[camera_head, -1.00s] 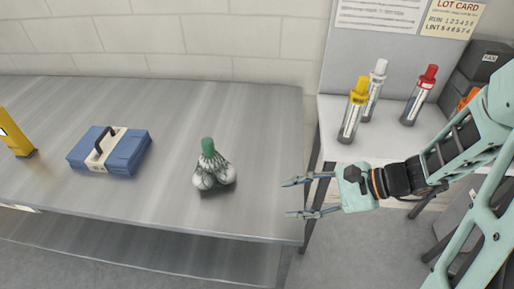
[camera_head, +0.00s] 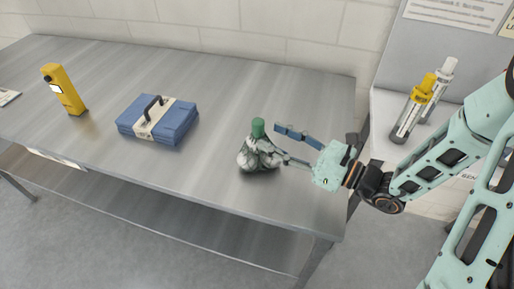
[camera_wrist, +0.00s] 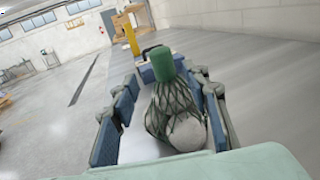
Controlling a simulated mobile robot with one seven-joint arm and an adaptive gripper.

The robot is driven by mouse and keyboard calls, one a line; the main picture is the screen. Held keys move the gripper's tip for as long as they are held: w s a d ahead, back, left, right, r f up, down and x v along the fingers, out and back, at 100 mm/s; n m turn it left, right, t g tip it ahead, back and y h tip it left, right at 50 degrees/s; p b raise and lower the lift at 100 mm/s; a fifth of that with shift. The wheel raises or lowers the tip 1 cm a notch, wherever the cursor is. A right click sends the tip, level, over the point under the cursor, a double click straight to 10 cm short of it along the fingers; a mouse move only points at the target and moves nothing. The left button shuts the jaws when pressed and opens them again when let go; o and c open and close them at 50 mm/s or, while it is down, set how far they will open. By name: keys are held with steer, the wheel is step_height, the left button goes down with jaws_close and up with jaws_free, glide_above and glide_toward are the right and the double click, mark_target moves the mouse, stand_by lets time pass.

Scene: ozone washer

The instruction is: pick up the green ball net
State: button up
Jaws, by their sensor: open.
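The green ball net (camera_head: 257,158) stands on the grey metal table (camera_head: 215,100), near its right end. It is a dark green mesh with pale balls inside and a green top. My gripper (camera_head: 283,145) is open, low over the table, and its fingers reach in from the right to the net. In the wrist view the net (camera_wrist: 175,112) sits between the two open fingers (camera_wrist: 163,100), closer to the right one. I cannot tell whether a finger touches it.
A blue case with a dark handle (camera_head: 158,120) lies left of the net. A yellow device (camera_head: 63,90) stands farther left. Yellow-capped and white-capped cylinders (camera_head: 413,108) stand on a side surface at the right. The table between case and net is clear.

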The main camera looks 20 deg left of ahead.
mark_target(259, 127)
steer(key=a, duration=0.2)
steer(key=w+a, duration=0.1)
steer(key=a+p, duration=0.1)
steer(key=a, duration=0.1)
steer(key=shift+w+a+r, duration=0.15)
steer(key=shift+w+a, duration=0.15)
steer(key=shift+a, duration=0.05)
jaws_close()
